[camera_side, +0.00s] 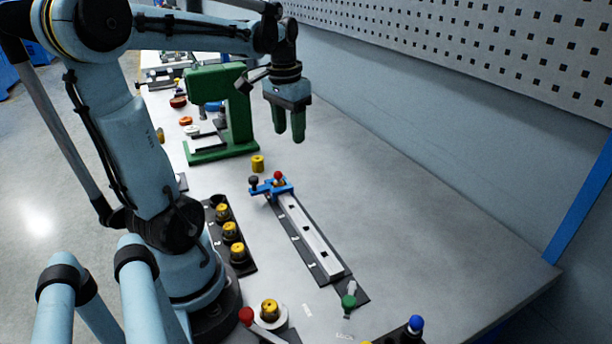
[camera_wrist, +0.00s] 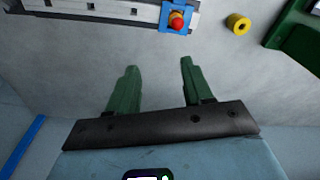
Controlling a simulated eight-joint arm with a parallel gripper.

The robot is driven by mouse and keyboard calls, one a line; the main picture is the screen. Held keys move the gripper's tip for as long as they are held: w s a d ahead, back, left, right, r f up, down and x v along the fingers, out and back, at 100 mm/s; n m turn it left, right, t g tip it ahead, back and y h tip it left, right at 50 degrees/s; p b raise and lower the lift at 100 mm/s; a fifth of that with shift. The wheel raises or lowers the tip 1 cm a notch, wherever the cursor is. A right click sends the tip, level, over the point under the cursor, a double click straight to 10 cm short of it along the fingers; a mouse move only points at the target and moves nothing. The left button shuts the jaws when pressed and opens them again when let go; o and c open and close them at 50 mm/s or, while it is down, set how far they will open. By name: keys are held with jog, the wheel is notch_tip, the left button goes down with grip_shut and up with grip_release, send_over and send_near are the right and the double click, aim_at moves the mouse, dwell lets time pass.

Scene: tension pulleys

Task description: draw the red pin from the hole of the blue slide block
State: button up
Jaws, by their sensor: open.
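The blue slide block (camera_side: 268,188) sits at the far end of a pale rail (camera_side: 308,233) with several square holes. The red pin (camera_side: 278,175) stands upright in the block, its round red head on top. In the wrist view the red pin (camera_wrist: 177,21) shows at the top, on the blue slide block (camera_wrist: 167,6). My gripper (camera_side: 290,138) has green fingers pointing down and hangs above the table, behind the block. It is open and empty; in the wrist view the gripper (camera_wrist: 156,65) has a wide gap between its fingers, apart from the pin.
A yellow pulley (camera_side: 257,163) stands close behind the block. A green press-like frame (camera_side: 215,115) rises at the back left. A dark tray (camera_side: 240,258) of yellow pulleys lies left of the rail. The table right of the rail is clear up to the wall.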

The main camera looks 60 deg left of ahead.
aim_at(278, 171)
jog(key=shift+n+g+h, duration=0.3)
jog(key=shift+n+g, duration=0.1)
jog(key=a+f, duration=0.1)
jog(key=f, duration=0.3)
jog(key=s+a+f, duration=0.1)
jog(key=f, duration=0.3)
jog(key=a+f, duration=0.1)
jog(key=f, duration=0.2)
jog(key=shift+s+a+f, duration=0.2)
jog(key=shift+s+f, duration=0.2)
jog(key=shift+c, duration=0.4)
grip_shut()
